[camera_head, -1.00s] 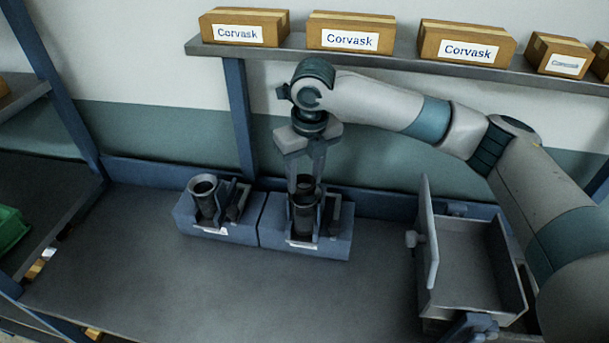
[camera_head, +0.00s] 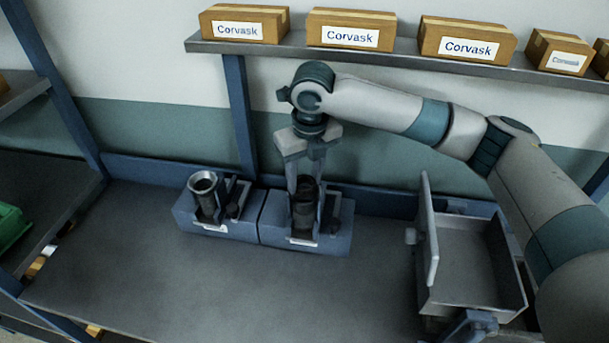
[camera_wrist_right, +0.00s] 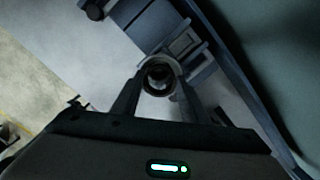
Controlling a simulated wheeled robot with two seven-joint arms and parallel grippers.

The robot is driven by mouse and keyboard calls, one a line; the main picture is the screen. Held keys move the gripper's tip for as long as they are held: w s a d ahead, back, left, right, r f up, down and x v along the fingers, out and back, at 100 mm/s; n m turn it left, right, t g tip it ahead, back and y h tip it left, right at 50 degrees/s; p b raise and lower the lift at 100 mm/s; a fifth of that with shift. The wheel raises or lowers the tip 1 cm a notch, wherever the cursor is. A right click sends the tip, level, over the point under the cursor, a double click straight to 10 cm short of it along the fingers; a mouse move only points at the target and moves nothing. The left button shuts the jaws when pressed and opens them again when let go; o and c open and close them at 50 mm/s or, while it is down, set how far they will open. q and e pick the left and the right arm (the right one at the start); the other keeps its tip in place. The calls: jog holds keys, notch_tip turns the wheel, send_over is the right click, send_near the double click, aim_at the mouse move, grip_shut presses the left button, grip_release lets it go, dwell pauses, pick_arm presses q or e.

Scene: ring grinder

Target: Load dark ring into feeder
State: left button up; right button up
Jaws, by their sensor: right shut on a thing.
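My right gripper (camera_head: 305,188) points down at the right-hand feeder block (camera_head: 335,240), its fingers on either side of the top of the dark upright tube (camera_head: 302,222). It is shut on a dark ring, which shows as a round, hollow rim between the fingertips in the right wrist view (camera_wrist_right: 158,78). In the head view the ring and tube look alike in colour, so I cannot tell how far the ring sits in or above the tube. My left gripper is not in view.
A second feeder block (camera_head: 240,233) with a dark, flared tube (camera_head: 205,188) stands directly left. Labelled cartons (camera_head: 352,30) line the shelf above. The bench front (camera_head: 190,290) is clear.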

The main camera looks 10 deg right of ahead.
jog(key=shift+f, duration=0.2)
dwell(0.3)
jog(key=o, duration=1.2)
jog(key=shift+r+b, duration=0.3)
jog(key=shift+r, duration=0.15)
notch_tip(320, 180, up, 16)
jog(key=s+b, duration=0.2)
jog(key=b, duration=0.3)
jog(key=shift+d+r, duration=0.2)
jog(key=shift+d, duration=0.1)
